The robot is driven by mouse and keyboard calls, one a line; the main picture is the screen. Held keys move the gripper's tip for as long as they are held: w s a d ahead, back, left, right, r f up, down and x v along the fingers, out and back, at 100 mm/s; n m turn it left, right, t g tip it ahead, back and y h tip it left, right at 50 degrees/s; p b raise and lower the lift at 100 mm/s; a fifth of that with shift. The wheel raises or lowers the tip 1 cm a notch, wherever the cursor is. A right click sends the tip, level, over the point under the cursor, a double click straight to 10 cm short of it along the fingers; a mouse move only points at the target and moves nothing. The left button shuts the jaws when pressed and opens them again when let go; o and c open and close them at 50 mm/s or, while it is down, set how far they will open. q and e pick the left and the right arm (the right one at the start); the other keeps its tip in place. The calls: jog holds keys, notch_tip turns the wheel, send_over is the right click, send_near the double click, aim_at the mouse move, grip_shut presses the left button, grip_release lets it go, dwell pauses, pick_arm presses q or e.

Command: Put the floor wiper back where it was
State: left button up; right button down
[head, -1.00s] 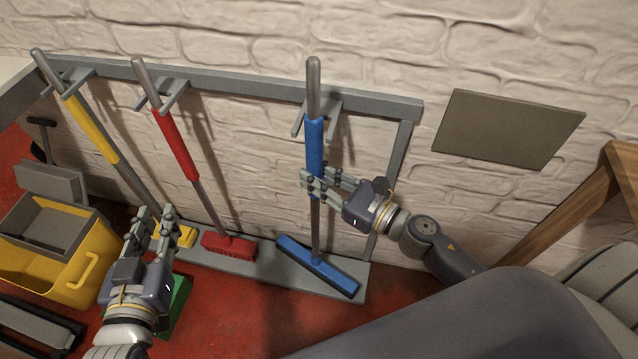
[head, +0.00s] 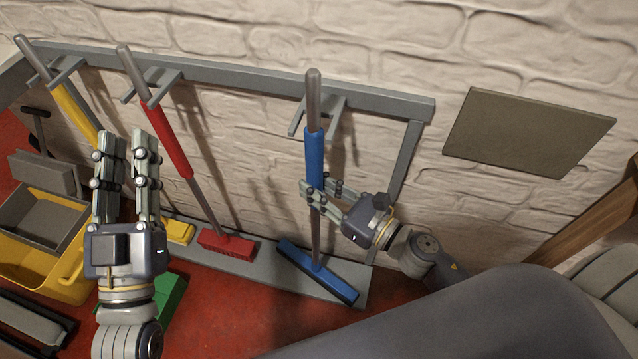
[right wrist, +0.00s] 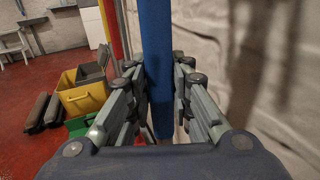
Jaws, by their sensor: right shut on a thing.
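The floor wiper (head: 314,158) has a grey pole, a blue sleeve and a wide blue head. It stands nearly upright at the rack's right hook (head: 320,103), its pole between the two prongs in the picture. I cannot tell how deep it sits in them. Its head rests at the rack's grey base plate (head: 262,279). My right gripper (head: 313,192) is shut on the pole near the lower end of the blue sleeve. The blue sleeve (right wrist: 157,50) also shows between its fingers in the right wrist view. My left gripper (head: 128,142) is open and empty, fingers up, at the left.
A red broom (head: 170,128) and a yellow-handled tool (head: 75,112) hang on the rack to the left. A yellow bucket (head: 40,270) and a green object (head: 168,300) stand on the red floor. A flat panel (head: 528,132) is on the brick wall at right.

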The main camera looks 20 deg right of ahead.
jog(key=c, duration=1.4)
grip_release()
jog(key=shift+c, duration=0.2)
pick_arm(q)
jog(key=shift+s+r, duration=0.2)
jog(key=shift+r, duration=0.05)
pick_arm(e)
jog(key=shift+f, duration=0.1)
jog(key=shift+s+d, duration=0.1)
jog(key=shift+s, duration=0.05)
pick_arm(q)
jog(key=shift+s+a+r+t+b, duration=0.15)
jog(key=shift+s+r+t, duration=0.15)
jog(key=shift+r+t, duration=0.15)
jog(key=shift+s+d+r+t+b, duration=0.1)
jog(key=shift+s+r+t+b, duration=0.05)
jog(key=shift+s+r+t, duration=0.3)
pick_arm(e)
jog(key=v, duration=0.7)
pick_arm(q)
jog(key=shift+w, duration=0.15)
